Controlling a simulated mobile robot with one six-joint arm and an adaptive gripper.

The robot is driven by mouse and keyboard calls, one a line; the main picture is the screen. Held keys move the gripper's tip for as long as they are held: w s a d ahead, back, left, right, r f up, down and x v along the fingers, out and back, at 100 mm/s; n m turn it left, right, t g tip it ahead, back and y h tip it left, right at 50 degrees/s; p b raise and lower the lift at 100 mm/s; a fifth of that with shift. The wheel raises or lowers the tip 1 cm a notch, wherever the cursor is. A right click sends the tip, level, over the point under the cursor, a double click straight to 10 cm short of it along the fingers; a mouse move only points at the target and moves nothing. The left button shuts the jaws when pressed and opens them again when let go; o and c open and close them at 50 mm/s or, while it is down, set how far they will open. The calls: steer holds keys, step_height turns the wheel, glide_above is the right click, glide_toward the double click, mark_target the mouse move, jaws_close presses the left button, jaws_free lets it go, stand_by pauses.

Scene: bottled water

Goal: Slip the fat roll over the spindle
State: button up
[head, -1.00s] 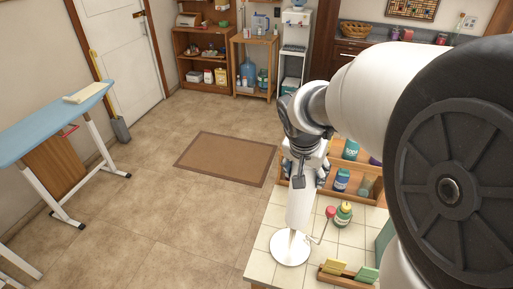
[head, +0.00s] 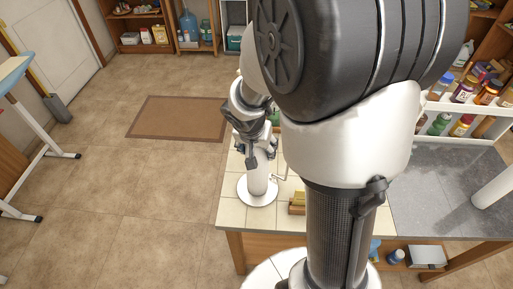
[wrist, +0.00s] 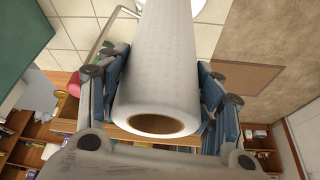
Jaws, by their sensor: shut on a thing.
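The fat white roll (wrist: 160,75) is between the blue-padded fingers of my gripper (wrist: 162,95). In the wrist view its near end shows a brown core opening, with no rod tip seen in it. In the head view the roll (head: 258,180) stands about upright over the round white base (head: 243,195) of the spindle stand, below my gripper (head: 257,150). The base also shows at the top of the wrist view (wrist: 213,9). The spindle rod is hidden. I cannot tell whether it is inside the roll or whether the roll touches the base.
The stand is on a tiled counter (head: 228,211) near its left edge. A thin bent metal arm (wrist: 104,34) rises beside the roll. A small yellow item (head: 298,203) is to the right. A green object (wrist: 22,45) shows at left in the wrist view.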

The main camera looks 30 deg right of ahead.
steer(key=shift+f, duration=0.1)
steer(key=o, duration=1.5)
steer(key=shift+c, duration=0.2)
steer(key=p+v, duration=0.4)
steer(key=v, duration=0.7)
steer(key=s+a+r+n+y, duration=0.1)
steer(key=s+a+r+n, duration=0.2)
steer(key=s, duration=0.2)
steer(key=s+a+r+n+t+y, duration=0.1)
steer(key=s+a+r+n, duration=0.2)
steer(key=s, duration=0.3)
steer(key=s+a+r+n+y, duration=0.1)
steer(key=s+a+r+n, duration=0.2)
steer(key=s, duration=0.2)
steer(key=shift+s+a+r, duration=0.15)
steer(key=shift+s+r, duration=0.1)
steer(key=shift+s, duration=0.1)
